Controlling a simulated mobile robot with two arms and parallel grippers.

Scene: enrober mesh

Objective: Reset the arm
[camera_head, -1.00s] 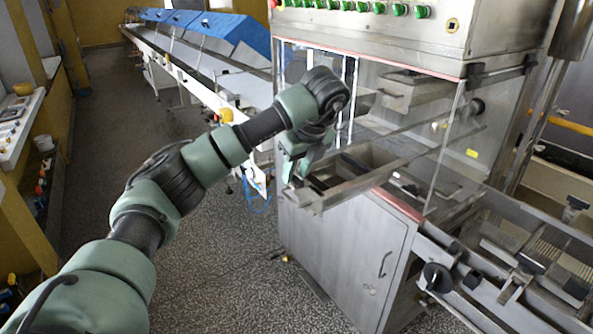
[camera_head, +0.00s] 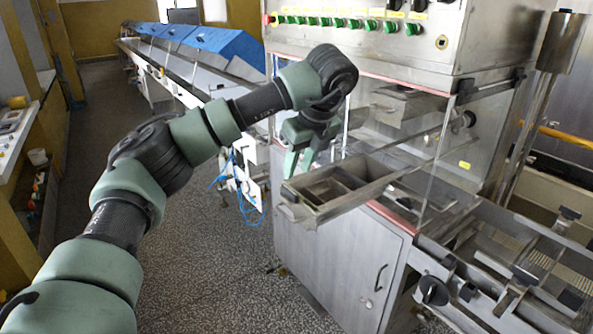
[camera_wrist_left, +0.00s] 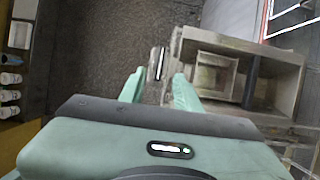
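My left gripper (camera_head: 298,166) is open and empty, in the air just above the near left end of a metal tray (camera_head: 372,190). The tray has inner compartments and sticks out from the front of the steel machine. In the left wrist view my two green fingertips (camera_wrist_left: 158,88) are apart. The tray's end handle (camera_wrist_left: 158,64) shows beyond the gap between them, and the tray (camera_wrist_left: 284,62) lies to the right. The handle also shows in the head view (camera_head: 290,212), below the fingers. My right gripper is in neither view.
The steel machine (camera_head: 340,258) with clear panels and green buttons stands right of my arm. A conveyor line with blue covers (camera_head: 220,48) runs into the background. Grey speckled floor (camera_head: 215,255) is free below my arm. Shelves stand at the left.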

